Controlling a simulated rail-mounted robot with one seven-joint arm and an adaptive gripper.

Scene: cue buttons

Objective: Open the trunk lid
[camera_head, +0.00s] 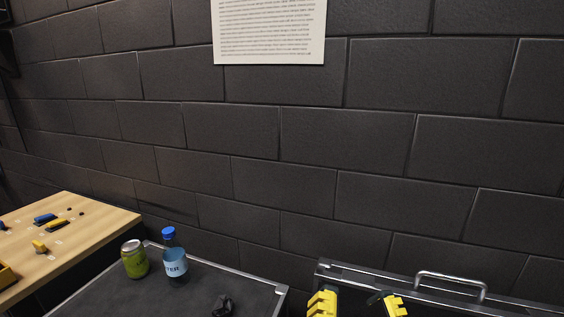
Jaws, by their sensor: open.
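A black trunk with metal edging (345,270) is at the bottom right, against the dark wall. A silver bar handle (450,281) stands on its upper edge. Most of the trunk is cut off by the bottom of the frame, so I cannot tell how far its lid is open. My gripper (358,304) shows at the bottom edge as two yellow fingertips set wide apart. It is open, with nothing seen between the fingertips. It appears in front of the trunk, left of the handle; I cannot tell whether it touches the trunk.
A dark metal-rimmed surface (130,295) left of the trunk holds a green can (134,260), a blue-capped water bottle (174,262) and a crumpled black object (222,305). A wooden table (85,222) with small blue and yellow pieces is at far left.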

